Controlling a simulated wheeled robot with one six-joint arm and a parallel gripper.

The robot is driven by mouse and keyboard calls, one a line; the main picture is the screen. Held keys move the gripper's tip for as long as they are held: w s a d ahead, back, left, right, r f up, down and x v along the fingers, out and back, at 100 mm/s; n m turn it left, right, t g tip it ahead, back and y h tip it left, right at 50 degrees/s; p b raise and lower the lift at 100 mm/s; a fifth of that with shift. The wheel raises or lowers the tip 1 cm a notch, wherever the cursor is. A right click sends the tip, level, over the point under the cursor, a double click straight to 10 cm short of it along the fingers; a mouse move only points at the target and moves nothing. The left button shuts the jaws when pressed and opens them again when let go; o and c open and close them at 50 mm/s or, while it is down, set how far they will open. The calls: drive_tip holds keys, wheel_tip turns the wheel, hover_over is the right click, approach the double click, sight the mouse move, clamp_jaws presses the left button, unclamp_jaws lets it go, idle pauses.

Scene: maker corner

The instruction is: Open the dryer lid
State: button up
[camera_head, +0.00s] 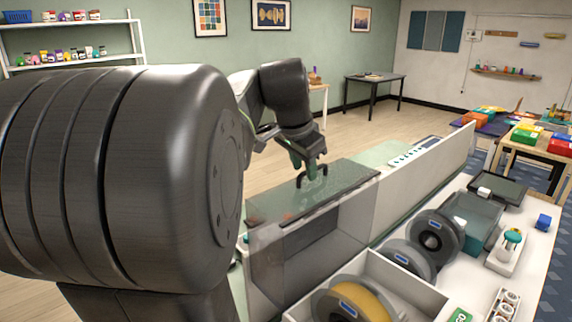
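A box with smoky see-through walls stands in the lower middle and looks like the dryer (283,262). Its dark, flat lid (335,192) lies level across the top, and I see no raised edge. I cannot tell whether the fingertips touch the lid. The lid's handle, if any, is not clear. My arm hides the area left of the dryer.
A white-walled bin with a yellow filament spool (352,303) stands in front right of the dryer. Dark spools (434,236) and a teal box (478,215) are farther right. A pale panel (440,175) runs behind the spools. Open floor lies beyond the bench.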

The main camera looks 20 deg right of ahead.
sight(322, 197)
clamp_jaws()
drive_tip(key=shift+t, duration=0.4)
drive_tip(key=s, duration=0.1)
drive_tip(key=s+d, duration=0.1)
drive_tip(key=s, duration=0.1)
drive_tip(key=s+d+r, duration=0.1)
drive_tip(key=shift+s, duration=0.15)
drive_tip(key=shift+s+d, duration=0.15)
drive_tip(key=shift+s, duration=0.4)
unclamp_jaws()
drive_tip(key=v, duration=1.3)
drive_tip(key=shift+s+r, duration=0.15)
drive_tip(key=shift+r, duration=0.2)
